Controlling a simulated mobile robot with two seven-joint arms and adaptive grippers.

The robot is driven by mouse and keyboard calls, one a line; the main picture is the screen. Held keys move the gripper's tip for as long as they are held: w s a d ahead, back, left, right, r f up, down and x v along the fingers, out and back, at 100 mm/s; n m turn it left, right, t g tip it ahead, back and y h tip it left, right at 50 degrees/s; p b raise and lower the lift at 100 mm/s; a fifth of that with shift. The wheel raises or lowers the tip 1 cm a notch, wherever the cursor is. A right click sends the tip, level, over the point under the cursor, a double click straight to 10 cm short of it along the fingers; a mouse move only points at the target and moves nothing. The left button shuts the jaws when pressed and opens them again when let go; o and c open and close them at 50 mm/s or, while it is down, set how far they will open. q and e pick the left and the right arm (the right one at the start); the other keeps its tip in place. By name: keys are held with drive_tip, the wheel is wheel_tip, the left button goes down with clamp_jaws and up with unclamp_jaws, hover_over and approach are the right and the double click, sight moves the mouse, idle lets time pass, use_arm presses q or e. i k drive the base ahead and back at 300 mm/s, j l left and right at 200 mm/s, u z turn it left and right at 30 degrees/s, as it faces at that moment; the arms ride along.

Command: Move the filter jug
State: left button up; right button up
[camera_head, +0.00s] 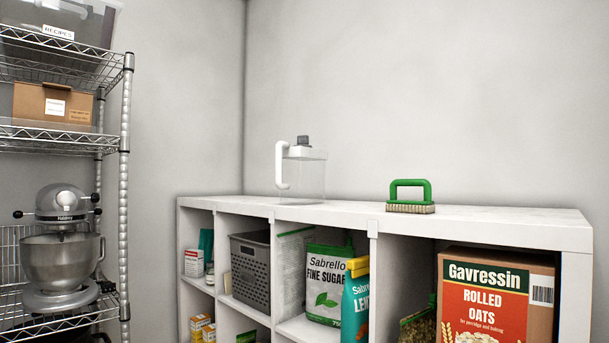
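The filter jug (307,177) is a clear, see-through jug with a white handle on its left side, a white lid and a dark grey knob on top. It stands upright on the white top of the cube shelf (500,222), towards the left end near the wall corner. Neither of my grippers shows in the head view.
A green-handled brush (410,197) stands on the shelf top, right of the jug. The top between them is clear. Cubbies below hold a grey basket (250,270), bags and an oats box (487,300). A wire rack (125,160) with a stand mixer (62,250) is at left.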

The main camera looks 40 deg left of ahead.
sight(299, 162)
drive_tip(key=j+u, duration=0.1)
drive_tip(key=u, duration=0.9)
